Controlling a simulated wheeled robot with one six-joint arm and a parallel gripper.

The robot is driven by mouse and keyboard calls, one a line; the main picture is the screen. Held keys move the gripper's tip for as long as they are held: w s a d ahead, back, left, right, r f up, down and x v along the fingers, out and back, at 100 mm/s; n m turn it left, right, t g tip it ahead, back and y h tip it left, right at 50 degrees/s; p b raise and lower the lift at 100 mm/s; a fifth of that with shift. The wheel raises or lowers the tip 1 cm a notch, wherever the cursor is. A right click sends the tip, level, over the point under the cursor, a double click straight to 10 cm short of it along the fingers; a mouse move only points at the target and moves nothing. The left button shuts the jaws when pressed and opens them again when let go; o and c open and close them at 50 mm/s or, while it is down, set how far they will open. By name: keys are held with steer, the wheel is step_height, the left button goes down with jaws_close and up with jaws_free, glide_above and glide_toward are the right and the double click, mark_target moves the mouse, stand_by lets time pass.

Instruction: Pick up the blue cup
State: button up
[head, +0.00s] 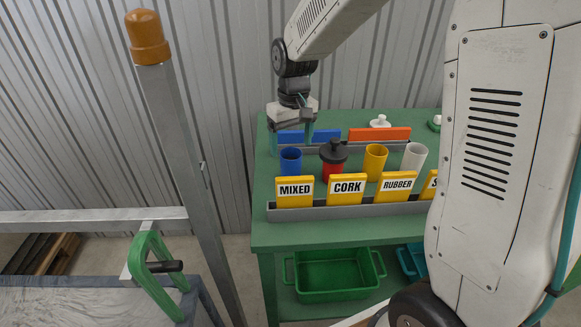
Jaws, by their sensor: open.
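The blue cup (291,161) stands upright on the green table (262,232), at the left end of a row of cups. It is behind a yellow sign reading MIXED. My gripper (291,143) points down just above and behind the blue cup, with its fingers spread to either side. The fingers are open and hold nothing. I cannot tell the exact gap between the fingers and the cup.
Right of it stand a red cup (333,170) with a black lid, a yellow cup (375,161) and a white cup (414,158). Signs (347,189) stand in a grey rail in front. Blue (315,136) and orange (379,133) blocks lie behind. A green bin (334,274) sits below.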

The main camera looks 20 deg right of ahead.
mark_target(291, 164)
step_height(291, 164, down, 8)
steer(key=shift+w+r, duration=0.1)
steer(key=shift+w, duration=0.05)
steer(key=c, duration=1.1)
